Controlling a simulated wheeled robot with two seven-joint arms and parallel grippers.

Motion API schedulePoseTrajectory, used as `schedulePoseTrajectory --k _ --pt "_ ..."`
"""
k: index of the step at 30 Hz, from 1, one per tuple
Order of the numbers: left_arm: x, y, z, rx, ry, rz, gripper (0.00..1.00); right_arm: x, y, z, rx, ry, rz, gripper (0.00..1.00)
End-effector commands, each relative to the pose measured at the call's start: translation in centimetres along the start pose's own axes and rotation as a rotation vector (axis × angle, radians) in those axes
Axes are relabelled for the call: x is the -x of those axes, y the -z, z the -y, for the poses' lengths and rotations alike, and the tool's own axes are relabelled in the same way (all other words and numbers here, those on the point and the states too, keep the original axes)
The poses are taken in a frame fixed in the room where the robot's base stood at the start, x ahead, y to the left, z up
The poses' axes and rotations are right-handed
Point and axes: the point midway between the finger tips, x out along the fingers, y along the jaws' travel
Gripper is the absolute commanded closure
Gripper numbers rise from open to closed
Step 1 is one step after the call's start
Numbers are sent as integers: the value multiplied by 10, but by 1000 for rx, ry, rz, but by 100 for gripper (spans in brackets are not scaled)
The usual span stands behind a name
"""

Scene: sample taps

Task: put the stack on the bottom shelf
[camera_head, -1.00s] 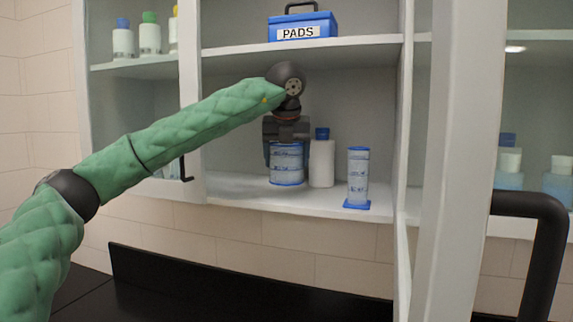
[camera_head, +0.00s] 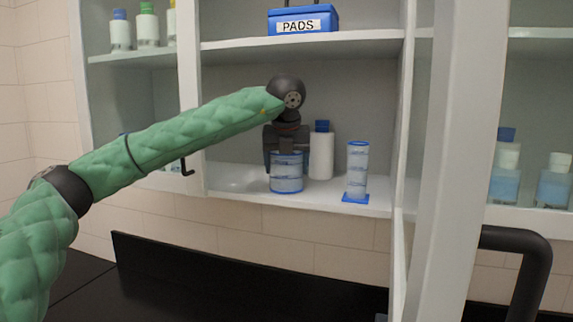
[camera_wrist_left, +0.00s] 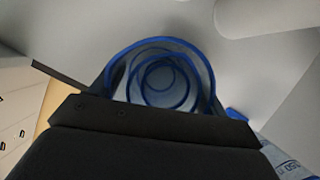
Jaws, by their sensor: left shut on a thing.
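The stack (camera_head: 286,176) is a pile of clear, blue-rimmed round containers, upright at the bottom shelf (camera_head: 238,180) of the open cabinet. My left gripper (camera_head: 286,152) points down and is shut on its upper part. The stack's base looks at or very close to the shelf surface; I cannot tell whether it touches. In the left wrist view the stack (camera_wrist_left: 160,78) shows from above as blue rings between the jaws. My right gripper is not in view.
A white bottle with a blue cap (camera_head: 321,152) stands just right of the stack. A slim clear holder with a blue base (camera_head: 357,172) stands further right. A blue PADS box (camera_head: 303,20) sits on the shelf above. The open door (camera_head: 455,150) is at right.

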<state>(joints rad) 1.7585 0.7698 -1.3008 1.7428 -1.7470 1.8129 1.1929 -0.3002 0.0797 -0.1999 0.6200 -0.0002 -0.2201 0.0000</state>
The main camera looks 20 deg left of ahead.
Motion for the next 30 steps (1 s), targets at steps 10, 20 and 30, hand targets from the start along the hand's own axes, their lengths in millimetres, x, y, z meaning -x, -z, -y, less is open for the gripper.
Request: schedulePoseTrajectory --k 10,20,30 --pt "-1 0 0 0 0 0 2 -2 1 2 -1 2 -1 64" --pt "7 0 0 1 2 2 2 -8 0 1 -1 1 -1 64" --pt "52 10 0 -1 0 1 2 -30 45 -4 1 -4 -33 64"
